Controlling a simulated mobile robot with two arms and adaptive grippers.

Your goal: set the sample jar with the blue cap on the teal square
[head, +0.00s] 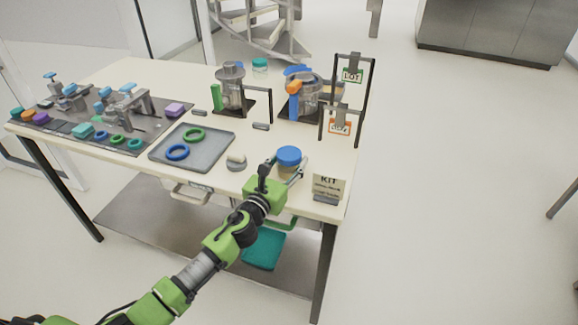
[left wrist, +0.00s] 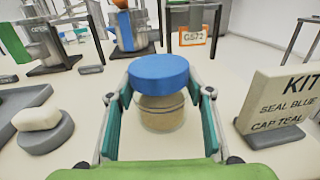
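The sample jar with the blue cap (head: 289,156) stands upright near the table's front edge. In the left wrist view its cap (left wrist: 159,74) and clear body with tan contents (left wrist: 162,114) are centred. My left gripper (head: 283,169) is open, with one finger on each side of the jar. In the left wrist view a gap shows between the fingers and the jar's body, at least on the right. A teal square (head: 264,249) lies low under the table, partly hidden by my left arm. My right gripper is not in view.
A KIT sign (head: 328,188) stands close to the right of the jar. A grey round dish with a white piece (head: 236,161) is to its left. A grey tray (head: 212,148) holds blue and green rings. Clear vessels (head: 231,90) and framed tags (head: 341,126) stand behind.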

